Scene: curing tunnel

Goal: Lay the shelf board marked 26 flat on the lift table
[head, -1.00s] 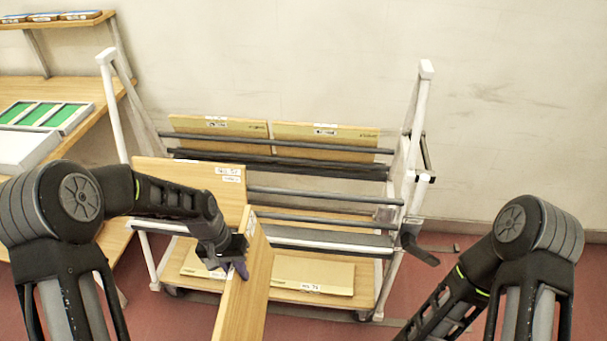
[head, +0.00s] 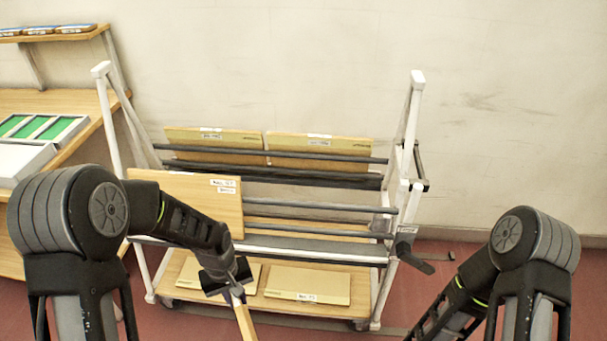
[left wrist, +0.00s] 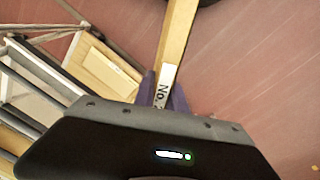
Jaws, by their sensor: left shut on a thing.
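My left gripper (head: 237,294) is shut on a wooden shelf board (head: 245,325), seen nearly edge-on at the bottom of the head view. In the left wrist view the board (left wrist: 177,40) stands between the purple fingers, with a white label reading "No." and the rest cut off. I cannot tell whether this board is the one marked 26. Most of it lies below the head view. My right arm is at the right, but its gripper is out of view. No lift table is seen in these frames.
A white-framed rack cart (head: 102,110) stands by the wall. It holds one board (head: 185,195) at the front, two at the back (head: 210,138) (head: 318,145), and two flat on its lower deck, one at right (head: 308,285). A wooden bench (head: 75,103) is at left.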

